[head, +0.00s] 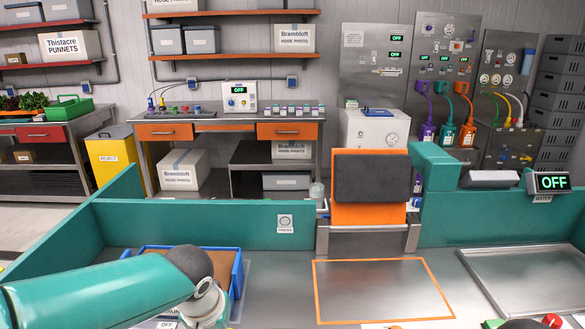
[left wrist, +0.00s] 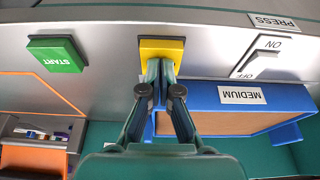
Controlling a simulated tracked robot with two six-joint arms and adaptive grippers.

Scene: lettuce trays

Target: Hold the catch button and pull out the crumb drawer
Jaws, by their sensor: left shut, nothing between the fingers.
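A yellow button (left wrist: 163,48) in a black housing sits on the grey metal panel, taken as the catch button, though no label on it is readable. My left gripper (left wrist: 160,64) is shut and empty. Its fingertips are at the lower edge of the yellow button and overlap it in the left wrist view; I cannot tell whether they press it in. In the head view my left arm reaches in from the lower left, and its fingers are hidden. I cannot make out the crumb drawer in either view. My right gripper is not in view.
Beside the yellow button are a green START button (left wrist: 56,53) and a white ON/OFF switch (left wrist: 260,60). A blue tray marked MEDIUM (left wrist: 203,97) lies close by. In the head view, an orange-outlined metal area (head: 385,290) is bare, with an orange panel (head: 345,215) behind it.

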